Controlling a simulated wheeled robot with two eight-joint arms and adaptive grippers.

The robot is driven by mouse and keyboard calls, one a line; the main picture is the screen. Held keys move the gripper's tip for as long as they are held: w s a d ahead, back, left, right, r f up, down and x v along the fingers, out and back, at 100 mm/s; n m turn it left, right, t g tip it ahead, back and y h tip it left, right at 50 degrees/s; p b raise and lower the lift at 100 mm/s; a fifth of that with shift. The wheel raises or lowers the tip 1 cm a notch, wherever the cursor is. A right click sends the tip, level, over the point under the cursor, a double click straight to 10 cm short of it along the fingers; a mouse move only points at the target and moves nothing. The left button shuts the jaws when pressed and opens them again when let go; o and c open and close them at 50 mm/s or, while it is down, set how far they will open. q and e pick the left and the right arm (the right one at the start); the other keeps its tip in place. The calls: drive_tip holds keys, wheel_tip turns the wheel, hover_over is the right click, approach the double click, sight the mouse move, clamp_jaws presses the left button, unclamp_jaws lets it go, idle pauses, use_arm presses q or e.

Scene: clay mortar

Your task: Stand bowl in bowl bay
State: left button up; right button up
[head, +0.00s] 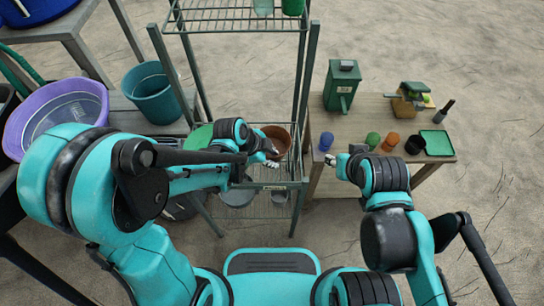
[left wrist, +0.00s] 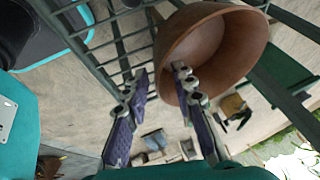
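A brown clay bowl (head: 277,138) is at the shelf rack, just beyond my left gripper (head: 270,158) in the head view. In the left wrist view the bowl (left wrist: 225,45) is tilted with its mouth toward the camera. My left gripper (left wrist: 162,82) is open across its rim: one finger is in front of the bowl's inside, the other outside, with a visible gap to the rim. My right gripper (head: 334,162) is by the wooden table's left end; its finger opening is too small to judge. A small label (head: 274,187) on the rack's front edge is unreadable; I cannot tell which bay it marks.
The green wire rack (head: 308,85) has posts close to my left gripper. A grey bowl (head: 237,197) is on a lower level. The wooden table (head: 380,112) at right holds a green box (head: 342,85), coloured small items and a green tray (head: 437,143). Tubs stand at left.

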use_arm(q)
drive_tip(key=p+v, duration=0.5)
drive_tip(key=v, duration=0.7)
drive_tip(key=s+a+r+n+t+y, duration=0.2)
drive_tip(key=a+n, duration=0.4)
drive_tip(key=n, duration=0.3)
drive_tip(key=s+a+r+n+t+y, duration=0.2)
drive_tip(key=s+a+r+n, duration=0.2)
drive_tip(key=n, duration=0.5)
drive_tip(key=shift+a+r+n+y, duration=0.3)
drive_tip(key=shift+a+r, duration=1)
drive_tip(key=shift+a, duration=0.4)
